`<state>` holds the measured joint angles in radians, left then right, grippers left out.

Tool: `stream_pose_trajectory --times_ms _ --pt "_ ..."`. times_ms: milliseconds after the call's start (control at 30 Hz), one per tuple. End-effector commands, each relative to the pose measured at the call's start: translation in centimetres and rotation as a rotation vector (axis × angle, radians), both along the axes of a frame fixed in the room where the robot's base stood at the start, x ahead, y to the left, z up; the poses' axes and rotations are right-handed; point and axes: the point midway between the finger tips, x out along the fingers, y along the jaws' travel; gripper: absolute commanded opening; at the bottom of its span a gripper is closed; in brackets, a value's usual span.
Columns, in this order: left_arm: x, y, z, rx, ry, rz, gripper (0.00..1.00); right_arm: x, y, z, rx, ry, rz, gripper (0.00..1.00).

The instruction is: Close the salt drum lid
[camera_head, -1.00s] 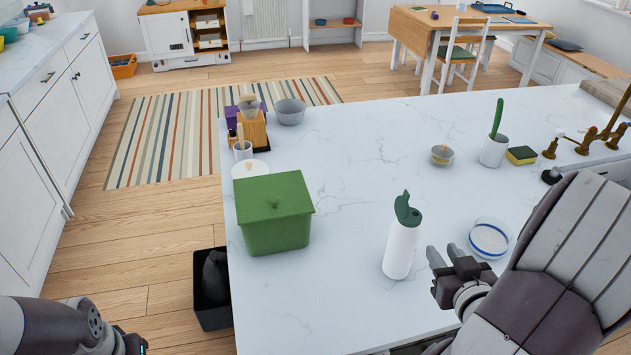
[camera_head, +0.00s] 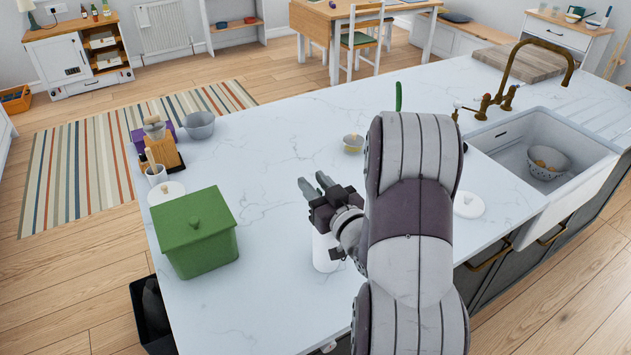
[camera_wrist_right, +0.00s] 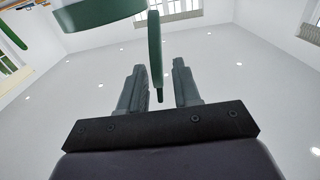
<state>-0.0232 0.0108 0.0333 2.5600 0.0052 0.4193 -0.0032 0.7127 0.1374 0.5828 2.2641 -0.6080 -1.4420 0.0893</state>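The salt drum (camera_head: 325,252) is a white cylinder standing on the counter, its top hidden behind my right gripper (camera_head: 315,186) in the head view. In the right wrist view, a thin green lid flap (camera_wrist_right: 155,55) stands up edge-on, and a dark green rim (camera_wrist_right: 95,14) shows at the top left. The lid looks open. My right gripper's fingers (camera_wrist_right: 160,88) are apart, with the flap seen in the gap between them; I cannot tell whether either touches it. My left gripper is out of view.
A green lidded box (camera_head: 197,232) stands left of the drum. A small bowl (camera_head: 353,143) sits beyond it, and a white knobbed disc (camera_head: 468,205) lies right of my arm. The sink (camera_head: 545,150) is farther right. The counter between box and drum is clear.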

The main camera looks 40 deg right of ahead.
Motion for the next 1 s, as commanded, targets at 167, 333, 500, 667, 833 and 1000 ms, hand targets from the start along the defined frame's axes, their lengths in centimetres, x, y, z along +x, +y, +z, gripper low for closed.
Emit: stream_pose_trajectory --times_ms 167,333,500,667,833,1000 --pt "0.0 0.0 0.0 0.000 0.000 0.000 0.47 0.1 0.0 0.0 0.000 0.000 0.000 0.32" --pt "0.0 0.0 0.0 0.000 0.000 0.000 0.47 0.0 0.0 0.0 0.000 0.000 0.000 0.00" --pt "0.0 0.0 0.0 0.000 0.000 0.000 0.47 0.0 0.0 0.0 0.000 0.001 0.000 0.00" --pt "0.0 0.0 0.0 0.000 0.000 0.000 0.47 0.0 -0.1 -0.1 0.009 0.000 0.000 0.00" --pt "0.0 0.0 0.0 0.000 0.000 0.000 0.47 -0.1 -0.4 -0.1 0.055 -0.005 -0.001 0.00" --pt "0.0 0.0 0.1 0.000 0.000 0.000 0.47 -0.1 -1.1 -0.2 0.158 -0.017 -0.002 0.00"
